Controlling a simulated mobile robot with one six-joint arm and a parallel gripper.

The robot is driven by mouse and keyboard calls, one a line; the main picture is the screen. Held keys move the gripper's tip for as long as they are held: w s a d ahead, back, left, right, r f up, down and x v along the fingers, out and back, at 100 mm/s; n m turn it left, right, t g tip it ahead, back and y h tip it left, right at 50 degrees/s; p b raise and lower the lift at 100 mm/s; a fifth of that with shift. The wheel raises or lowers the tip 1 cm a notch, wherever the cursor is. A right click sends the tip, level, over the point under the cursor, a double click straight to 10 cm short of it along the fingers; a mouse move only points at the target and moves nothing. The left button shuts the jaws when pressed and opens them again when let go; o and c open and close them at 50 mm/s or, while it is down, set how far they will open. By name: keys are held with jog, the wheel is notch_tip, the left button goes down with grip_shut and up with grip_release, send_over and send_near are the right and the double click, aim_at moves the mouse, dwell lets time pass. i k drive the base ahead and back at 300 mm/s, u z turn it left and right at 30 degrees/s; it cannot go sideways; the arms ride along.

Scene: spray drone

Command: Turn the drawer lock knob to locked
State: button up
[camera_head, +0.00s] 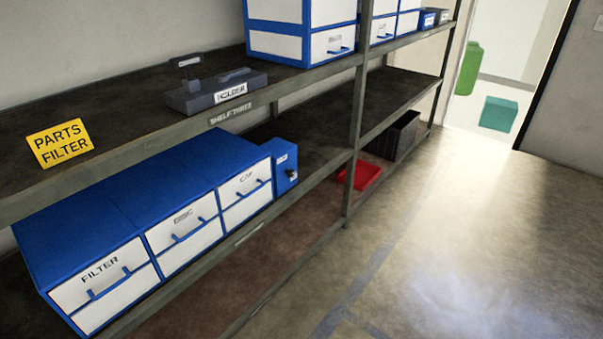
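A blue and white drawer unit (135,187) stands on the lower shelf. Its white fronts include the FILTER drawer (100,280), with a blue handle, and others to the right; all look shut. A small blue box (284,158) with a white label is at the unit's right end. A small dark part (291,173) on its front may be the lock knob; it is too small to tell which way it points. My gripper is not in view.
A dark holder (217,92) and a yellow PARTS FILTER sign (60,144) are on the shelf above. A red tray (360,176) and black crate (394,137) sit low beyond a metal post (358,120). The floor (440,240) at right is clear.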

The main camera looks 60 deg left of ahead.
aim_at(290, 172)
jog(key=i, duration=1.2)
jog(key=z, duration=1.3)
jog(key=k, duration=0.1)
jog(key=u, duration=2.8)
jog(key=k, duration=0.25)
jog(key=u, duration=2.2)
